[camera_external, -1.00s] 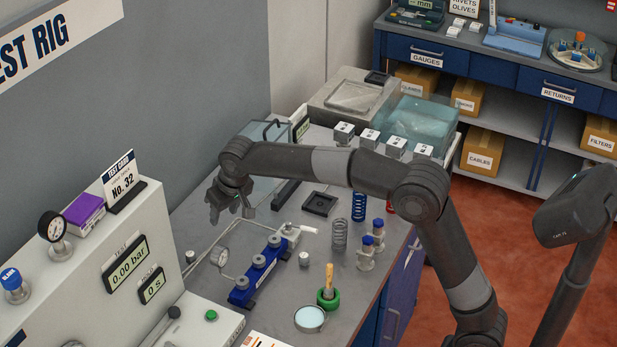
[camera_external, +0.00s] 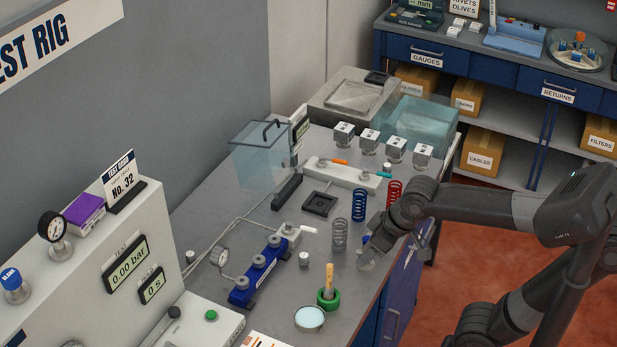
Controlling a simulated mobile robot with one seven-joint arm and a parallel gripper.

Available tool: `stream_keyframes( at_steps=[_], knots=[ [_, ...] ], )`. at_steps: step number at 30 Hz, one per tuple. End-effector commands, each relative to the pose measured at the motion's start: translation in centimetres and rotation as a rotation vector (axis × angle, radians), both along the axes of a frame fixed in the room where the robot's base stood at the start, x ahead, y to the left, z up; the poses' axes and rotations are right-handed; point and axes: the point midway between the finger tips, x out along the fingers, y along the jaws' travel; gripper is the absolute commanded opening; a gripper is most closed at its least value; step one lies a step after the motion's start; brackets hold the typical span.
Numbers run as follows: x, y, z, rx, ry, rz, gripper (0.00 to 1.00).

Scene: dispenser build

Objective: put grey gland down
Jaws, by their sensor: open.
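A small grey cylinder (camera_external: 304,259) stands on the bench right of the blue manifold block (camera_external: 262,268). Another small grey piece (camera_external: 190,257) stands at the left, near the test rig. I cannot tell which of these is the grey gland.
A grey spring (camera_external: 340,234), a blue spring (camera_external: 359,205) and a red spring (camera_external: 394,193) stand near my gripper. A green pot (camera_external: 328,298) and a round dish (camera_external: 310,318) are at the front. A clear cover (camera_external: 259,150) is at the back left.

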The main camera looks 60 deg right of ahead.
Motion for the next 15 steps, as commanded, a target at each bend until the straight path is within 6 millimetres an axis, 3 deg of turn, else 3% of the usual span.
stream_keyframes(
  at_steps=[3, 6, 15],
  knots=[
    [-3.2, 0.0, -1.8, -0.011, -0.016, 0.020, 0.46],
    [-4.7, 0.0, -2.8, -0.017, -0.023, 0.032, 0.46],
    [-5.7, 0.0, -3.7, -0.022, -0.025, 0.041, 0.46]
  ],
)
